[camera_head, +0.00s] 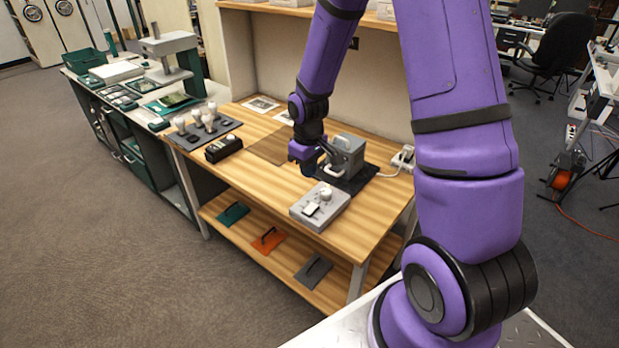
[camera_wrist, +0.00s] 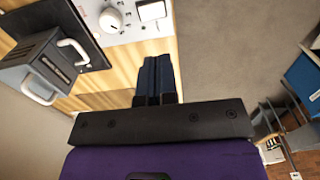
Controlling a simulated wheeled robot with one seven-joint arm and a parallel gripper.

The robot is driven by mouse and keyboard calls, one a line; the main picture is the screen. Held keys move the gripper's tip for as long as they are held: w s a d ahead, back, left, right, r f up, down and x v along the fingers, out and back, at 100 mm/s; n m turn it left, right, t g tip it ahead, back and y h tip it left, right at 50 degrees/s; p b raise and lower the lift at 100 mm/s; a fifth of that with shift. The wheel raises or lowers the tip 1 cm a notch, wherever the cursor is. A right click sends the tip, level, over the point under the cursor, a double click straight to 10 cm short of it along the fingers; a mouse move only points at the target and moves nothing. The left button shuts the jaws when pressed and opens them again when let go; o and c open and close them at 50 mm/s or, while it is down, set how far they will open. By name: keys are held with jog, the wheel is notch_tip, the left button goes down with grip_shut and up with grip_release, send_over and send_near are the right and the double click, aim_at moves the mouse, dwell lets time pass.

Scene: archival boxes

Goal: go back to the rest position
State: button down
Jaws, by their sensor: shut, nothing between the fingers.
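My gripper (camera_head: 309,166) is over the right part of the wooden workbench (camera_head: 262,188), at the end of my purple arm. In the wrist view its dark fingers (camera_wrist: 157,66) are together, with nothing between them. A grey box (camera_head: 347,155) with pale handles stands on a black mat (camera_head: 352,185), right beside my gripper in the head view. The box (camera_wrist: 40,75) is left of the fingers in the wrist view. A light grey control box (camera_head: 318,207) with a white knob is in front of it on the bench. Whether my gripper touches anything I cannot tell.
Left on the bench are a dark tray (camera_head: 203,132) with several white-topped items and a black device (camera_head: 223,149). Green, orange and grey flat tools lie on the lower shelf (camera_head: 285,250). A white socket block (camera_head: 403,158) is at right. The floor (camera_head: 90,230) at left is clear.

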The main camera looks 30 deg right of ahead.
jog(key=shift+r, duration=0.25)
dwell(0.4)
